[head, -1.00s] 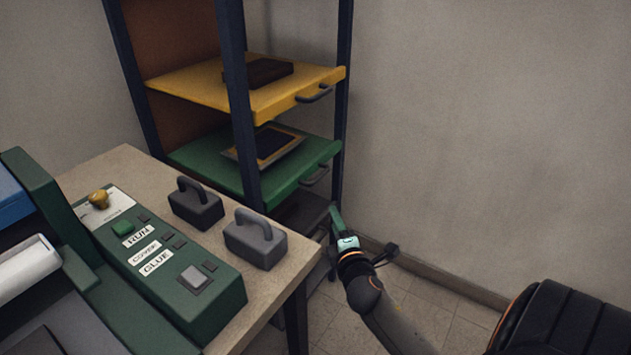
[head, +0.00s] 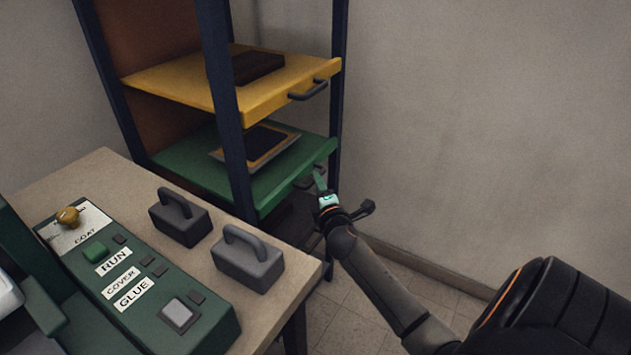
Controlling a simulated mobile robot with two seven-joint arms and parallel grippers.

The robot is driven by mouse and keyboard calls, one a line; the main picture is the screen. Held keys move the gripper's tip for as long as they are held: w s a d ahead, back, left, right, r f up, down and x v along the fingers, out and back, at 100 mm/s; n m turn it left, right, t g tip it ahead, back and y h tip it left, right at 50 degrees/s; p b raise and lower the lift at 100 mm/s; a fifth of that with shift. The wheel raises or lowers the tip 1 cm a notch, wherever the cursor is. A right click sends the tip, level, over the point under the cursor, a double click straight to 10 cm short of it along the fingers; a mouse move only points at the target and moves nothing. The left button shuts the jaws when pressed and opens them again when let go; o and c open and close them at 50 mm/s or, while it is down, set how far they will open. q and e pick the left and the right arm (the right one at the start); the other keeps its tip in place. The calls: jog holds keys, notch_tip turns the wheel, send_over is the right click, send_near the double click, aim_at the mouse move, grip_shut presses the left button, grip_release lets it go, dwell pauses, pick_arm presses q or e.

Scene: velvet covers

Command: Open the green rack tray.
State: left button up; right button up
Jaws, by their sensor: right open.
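The green rack tray (head: 200,165) sits in the dark blue rack (head: 224,100) below the yellow tray. A dark handle is on its front edge, partly hidden behind my gripper. A framed dark panel (head: 262,145) lies on the green tray. My right gripper (head: 318,178) is open, with its fingers at or very near the green tray's handle; I cannot tell whether they touch it or are around it. My left gripper is not in view.
The yellow tray (head: 180,80) above carries a dark block (head: 258,67) and has its own handle (head: 308,91). A table (head: 95,168) at the left holds two grey handled weights (head: 180,218) (head: 248,262) and a green control panel (head: 140,290). Floor to the right is open beside the wall.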

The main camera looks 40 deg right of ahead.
jog(key=shift+b+x, duration=0.3)
jog(key=shift+x, duration=1.75)
grip_shut()
